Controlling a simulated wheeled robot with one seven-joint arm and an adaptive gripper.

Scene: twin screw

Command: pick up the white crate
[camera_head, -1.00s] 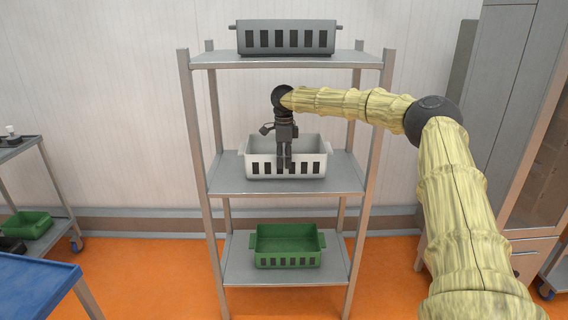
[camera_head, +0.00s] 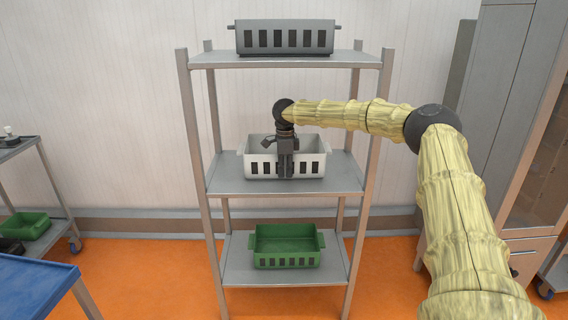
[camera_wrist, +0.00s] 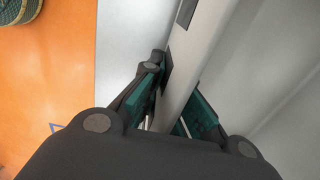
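The white crate (camera_head: 258,165) stands upright on the middle shelf, with dark slots along its front. My gripper (camera_head: 285,172) points down at the middle of its front wall. In the wrist view, my gripper (camera_wrist: 176,100) has one finger on each side of the crate's wall (camera_wrist: 181,75). The fingers are close together, with the wall filling the space at their tips, so they look shut on it. The fingers hide part of the front wall. The crate rests on the shelf.
The shelf unit (camera_head: 222,187) has posts on both sides and a top board above. A grey crate (camera_head: 285,38) stands on top and a green crate (camera_head: 287,246) on the bottom shelf. A blue table (camera_head: 35,285) is at lower left, a cabinet (camera_head: 500,95) at right.

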